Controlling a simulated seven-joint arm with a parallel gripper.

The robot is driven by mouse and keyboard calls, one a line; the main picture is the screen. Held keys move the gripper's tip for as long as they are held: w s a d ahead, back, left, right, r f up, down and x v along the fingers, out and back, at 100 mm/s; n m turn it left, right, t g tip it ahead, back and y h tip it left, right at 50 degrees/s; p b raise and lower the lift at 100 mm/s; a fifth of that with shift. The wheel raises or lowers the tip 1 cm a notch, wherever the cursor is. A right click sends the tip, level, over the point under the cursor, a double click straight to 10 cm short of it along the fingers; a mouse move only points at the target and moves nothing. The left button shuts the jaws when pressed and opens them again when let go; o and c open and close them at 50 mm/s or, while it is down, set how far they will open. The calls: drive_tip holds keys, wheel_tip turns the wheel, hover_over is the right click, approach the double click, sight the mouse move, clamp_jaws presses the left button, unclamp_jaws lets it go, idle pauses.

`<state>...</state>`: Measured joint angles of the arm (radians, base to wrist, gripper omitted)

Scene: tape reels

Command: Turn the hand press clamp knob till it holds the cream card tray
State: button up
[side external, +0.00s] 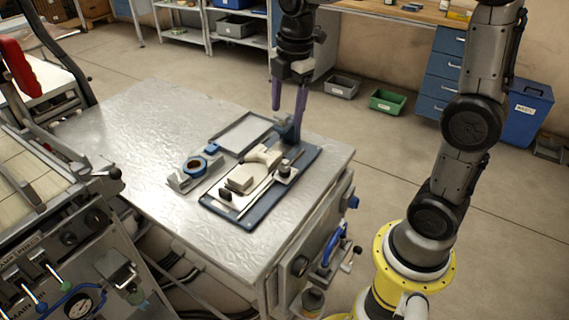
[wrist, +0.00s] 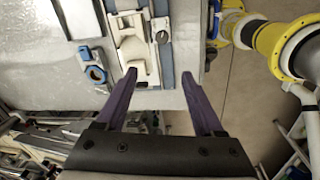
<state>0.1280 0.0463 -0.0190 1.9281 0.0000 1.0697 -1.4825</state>
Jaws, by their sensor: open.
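The hand press has a dark blue base (side external: 238,217) on the metal table, also in the wrist view (wrist: 164,72). The cream card tray (side external: 240,183) lies on the base; its cream parts also show in the wrist view (wrist: 133,50). A small dark knob (side external: 284,172), which looks like the clamp knob, stands beside the tray and shows in the wrist view (wrist: 162,37). I cannot tell whether it presses on the tray. My gripper (side external: 287,117) is open and empty, its purple fingers pointing down near the far end of the base, apart from the knob.
A shallow grey tray (side external: 242,133) lies behind the press. A blue tape reel (side external: 195,166) sits in a grey holder to its left, with a small blue piece (side external: 211,147) near it. The table's left part (side external: 125,130) is clear. Heavy machinery stands at far left.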

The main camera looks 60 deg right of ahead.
drive_tip(key=g, duration=0.1)
hover_over(285, 168)
wheel_tip(285, 168, down, 5)
drive_tip(key=shift+m, duration=0.3)
wheel_tip(285, 168, down, 13)
drive_tip(key=shift+a+f, duration=0.1)
drive_tip(key=shift+f, duration=0.05)
drive_tip(key=shift+c, duration=0.2)
clamp_jaws()
